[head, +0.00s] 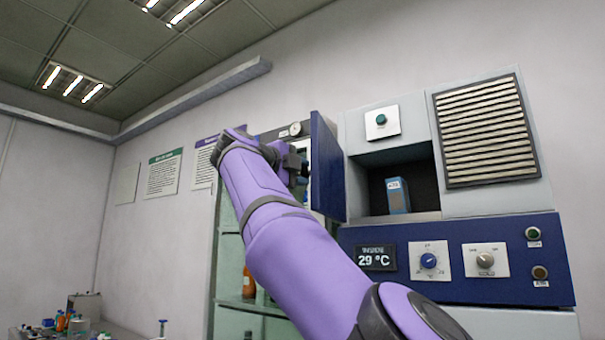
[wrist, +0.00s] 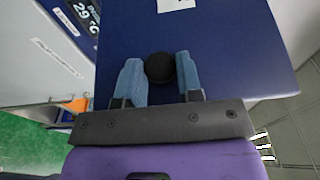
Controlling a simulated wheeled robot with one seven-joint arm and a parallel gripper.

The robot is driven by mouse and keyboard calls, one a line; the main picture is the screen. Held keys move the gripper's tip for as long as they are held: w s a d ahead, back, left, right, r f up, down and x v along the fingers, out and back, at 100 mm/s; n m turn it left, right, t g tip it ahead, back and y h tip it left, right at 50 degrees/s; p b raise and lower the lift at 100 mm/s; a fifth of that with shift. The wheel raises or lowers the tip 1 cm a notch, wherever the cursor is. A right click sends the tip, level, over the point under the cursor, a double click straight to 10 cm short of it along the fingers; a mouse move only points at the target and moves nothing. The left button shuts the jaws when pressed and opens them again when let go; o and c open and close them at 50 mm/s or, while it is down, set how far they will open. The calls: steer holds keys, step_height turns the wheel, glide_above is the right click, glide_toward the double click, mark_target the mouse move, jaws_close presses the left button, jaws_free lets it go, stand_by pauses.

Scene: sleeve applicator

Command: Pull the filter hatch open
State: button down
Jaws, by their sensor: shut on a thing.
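The filter hatch appears to be the blue panel (head: 328,168) standing out at an angle beside the machine in the head view. In the wrist view the blue panel (wrist: 225,45) fills the middle, with a round black knob (wrist: 160,68) on its face. My gripper (wrist: 158,75) is shut on this knob, one blue-grey finger on each side. In the head view my purple arm reaches up to the panel, and my gripper (head: 298,168) is partly hidden by the arm. The hatch's hinge line is not clear.
The grey and blue machine (head: 400,238) stands right of the panel, with an open recess holding a small blue box (head: 397,195), a louvred grille (head: 486,130) and dials. A glass-fronted cabinet (head: 228,265) with bottles stands behind my arm. A cluttered bench (head: 85,325) is low left.

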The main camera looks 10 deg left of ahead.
steer(key=c, duration=0.8)
jaws_free()
steer(key=v, duration=1)
steer(key=shift+s+a, duration=0.15)
steer(key=shift+s, duration=0.2)
